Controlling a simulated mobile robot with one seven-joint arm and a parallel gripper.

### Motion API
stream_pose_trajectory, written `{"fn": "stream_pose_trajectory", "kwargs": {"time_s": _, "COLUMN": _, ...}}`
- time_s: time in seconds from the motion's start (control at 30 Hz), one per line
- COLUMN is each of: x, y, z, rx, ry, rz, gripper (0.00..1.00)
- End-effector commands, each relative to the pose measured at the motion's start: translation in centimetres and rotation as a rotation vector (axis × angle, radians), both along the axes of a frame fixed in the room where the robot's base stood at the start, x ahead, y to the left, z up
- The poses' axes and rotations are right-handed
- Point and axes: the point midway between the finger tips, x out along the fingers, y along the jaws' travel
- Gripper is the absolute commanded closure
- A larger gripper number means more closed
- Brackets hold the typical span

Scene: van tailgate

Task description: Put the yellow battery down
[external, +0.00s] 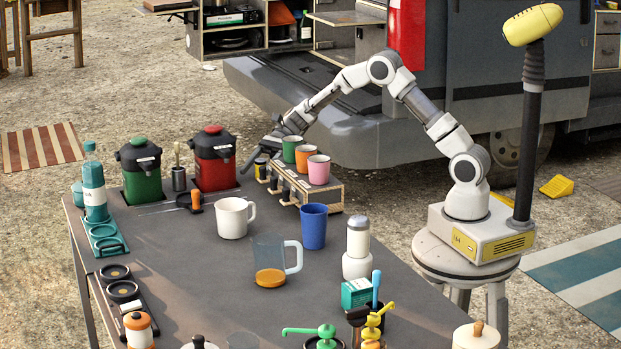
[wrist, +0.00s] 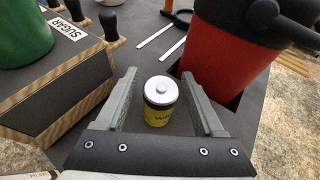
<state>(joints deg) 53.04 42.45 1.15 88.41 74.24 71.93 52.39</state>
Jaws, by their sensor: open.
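The yellow battery (wrist: 160,115) has a dark band and a pale round top. In the wrist view it stands upright on the dark table, between the two fingers of my gripper (wrist: 165,98). My gripper is open, with a visible gap on each side of the battery. In the external view the battery (external: 261,169) is small and partly hidden below my gripper (external: 264,152), at the far side of the table beside the wooden cup rack.
The red canister (external: 213,165) stands close by on one side, and the wooden rack (external: 318,197) with cups on the other. A cream mug (external: 233,218) and a blue cup (external: 313,227) stand nearer. Two pale sticks (wrist: 163,42) lie beyond the battery.

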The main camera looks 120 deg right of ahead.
Motion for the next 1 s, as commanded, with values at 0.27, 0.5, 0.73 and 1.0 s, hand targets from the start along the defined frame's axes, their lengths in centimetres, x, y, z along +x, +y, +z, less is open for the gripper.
{"fn": "stream_pose_trajectory", "kwargs": {"time_s": 0.27, "x": -4.6, "y": -3.1, "z": 2.6, "rx": -0.001, "ry": 0.000, "rz": -0.004, "gripper": 0.30}}
{"fn": "stream_pose_trajectory", "kwargs": {"time_s": 0.5, "x": -7.7, "y": -5.2, "z": 4.0, "rx": 0.000, "ry": 0.000, "rz": -0.003, "gripper": 0.30}}
{"fn": "stream_pose_trajectory", "kwargs": {"time_s": 0.73, "x": -8.7, "y": -5.8, "z": 4.3, "rx": 0.001, "ry": 0.001, "rz": 0.000, "gripper": 0.30}}
{"fn": "stream_pose_trajectory", "kwargs": {"time_s": 1.0, "x": -8.7, "y": -5.8, "z": 4.3, "rx": 0.001, "ry": 0.001, "rz": 0.000, "gripper": 0.30}}
